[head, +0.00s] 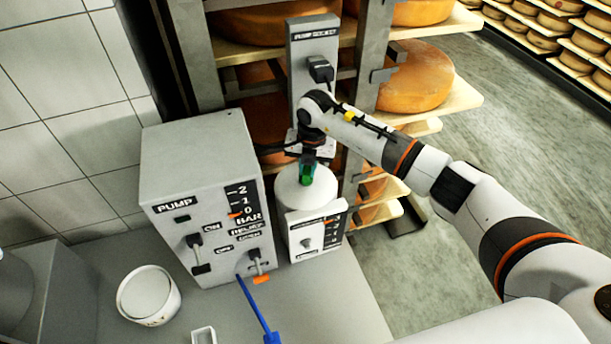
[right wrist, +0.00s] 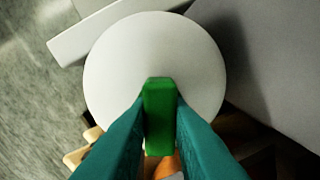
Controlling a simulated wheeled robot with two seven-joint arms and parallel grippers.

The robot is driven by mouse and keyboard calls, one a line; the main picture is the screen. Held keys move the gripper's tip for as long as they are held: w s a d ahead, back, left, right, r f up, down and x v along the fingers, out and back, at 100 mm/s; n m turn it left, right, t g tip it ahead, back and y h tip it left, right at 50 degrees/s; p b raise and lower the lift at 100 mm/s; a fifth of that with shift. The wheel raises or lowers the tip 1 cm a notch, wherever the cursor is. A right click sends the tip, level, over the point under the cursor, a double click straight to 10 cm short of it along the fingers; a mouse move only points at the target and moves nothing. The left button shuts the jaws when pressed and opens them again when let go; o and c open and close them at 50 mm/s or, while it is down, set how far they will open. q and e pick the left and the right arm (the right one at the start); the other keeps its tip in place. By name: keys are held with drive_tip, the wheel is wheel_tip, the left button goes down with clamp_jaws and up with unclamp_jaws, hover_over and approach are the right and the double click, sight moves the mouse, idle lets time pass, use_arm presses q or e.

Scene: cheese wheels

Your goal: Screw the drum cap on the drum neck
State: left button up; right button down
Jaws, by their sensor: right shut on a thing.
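My right gripper (head: 308,163) reaches down over the white drum (head: 291,193). Its teal fingers (right wrist: 160,115) are shut on a green piece, which I take to be the drum cap (right wrist: 160,98). In the right wrist view the green piece lies over the lower middle of the drum's round white top (right wrist: 125,50). The drum neck is not visible, hidden by the green piece or the fingers. I cannot tell whether the green piece touches the drum. My left gripper is not in view.
The grey pump box (head: 200,190) stands close left of the drum. A small white panel with a knob (head: 312,238) is in front of the drum. The pump socket post (head: 315,50) and cheese shelves (head: 430,105) stand behind. A white tub (head: 148,293) and blue tool or hose (head: 257,308) are nearer.

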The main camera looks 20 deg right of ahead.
drive_tip(key=shift+m, duration=0.4)
drive_tip(key=shift+f, duration=0.1)
drive_tip(key=c, duration=1.3)
unclamp_jaws()
drive_tip(key=shift+o, duration=0.2)
wheel_tip(320, 180, up, 12)
drive_tip(key=s+b, duration=0.1)
drive_tip(key=b, duration=0.1)
drive_tip(key=shift+d+b, duration=0.3)
drive_tip(key=shift+d, duration=0.1)
drive_tip(key=shift+c, duration=0.2)
